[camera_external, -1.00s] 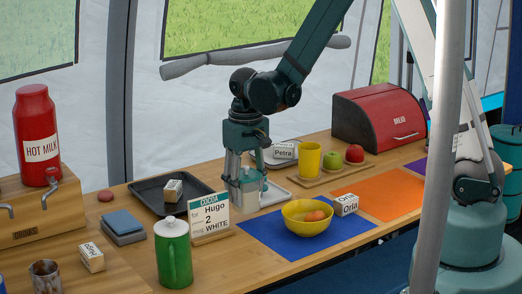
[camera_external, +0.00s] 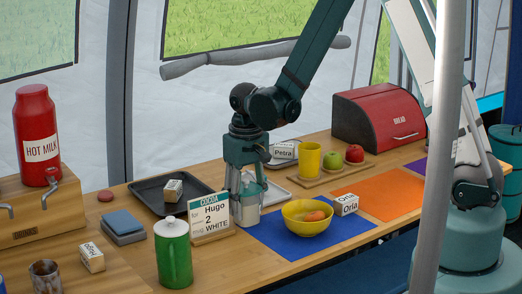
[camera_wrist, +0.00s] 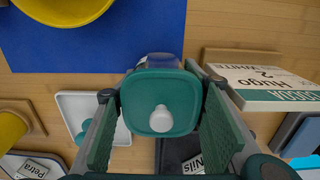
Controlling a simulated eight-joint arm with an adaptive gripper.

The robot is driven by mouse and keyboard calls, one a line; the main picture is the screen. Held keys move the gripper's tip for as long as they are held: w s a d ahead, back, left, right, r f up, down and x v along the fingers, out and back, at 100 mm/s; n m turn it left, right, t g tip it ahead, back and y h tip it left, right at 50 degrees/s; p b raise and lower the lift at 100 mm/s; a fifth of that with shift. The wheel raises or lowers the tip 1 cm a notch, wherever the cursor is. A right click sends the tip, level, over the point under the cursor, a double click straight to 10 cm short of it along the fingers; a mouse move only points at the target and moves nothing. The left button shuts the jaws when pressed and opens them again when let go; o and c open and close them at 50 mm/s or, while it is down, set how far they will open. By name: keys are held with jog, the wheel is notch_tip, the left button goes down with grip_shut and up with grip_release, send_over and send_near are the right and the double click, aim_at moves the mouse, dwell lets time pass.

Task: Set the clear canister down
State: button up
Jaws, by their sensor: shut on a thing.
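The clear canister (camera_external: 248,211) is between the fingers of my gripper (camera_external: 247,187), beside the Hugo cocoa card and near the blue mat's left corner. The fingers hide much of it in the external view. In the wrist view, its teal lid (camera_wrist: 160,85) with a white knob shows from above, and my gripper (camera_wrist: 160,120) is shut on it with one finger on each side. It looks upright. I cannot tell whether its base touches the wooden table (camera_external: 215,262).
The Hugo card (camera_external: 211,213) stands close on the left. The yellow bowl (camera_external: 307,226) sits on the blue mat (camera_external: 270,238) to the right. A white tray (camera_external: 278,190) and the dark tray (camera_external: 150,197) lie behind. The green pot (camera_external: 174,260) stands at front left.

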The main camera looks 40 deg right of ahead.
jog(key=o, duration=0.8)
jog(key=shift+r, duration=0.2)
notch_tip(320, 180, up, 12)
jog(key=p, duration=0.2)
jog(key=shift+p, duration=0.3)
jog(key=shift+w, duration=0.1)
dwell(0.5)
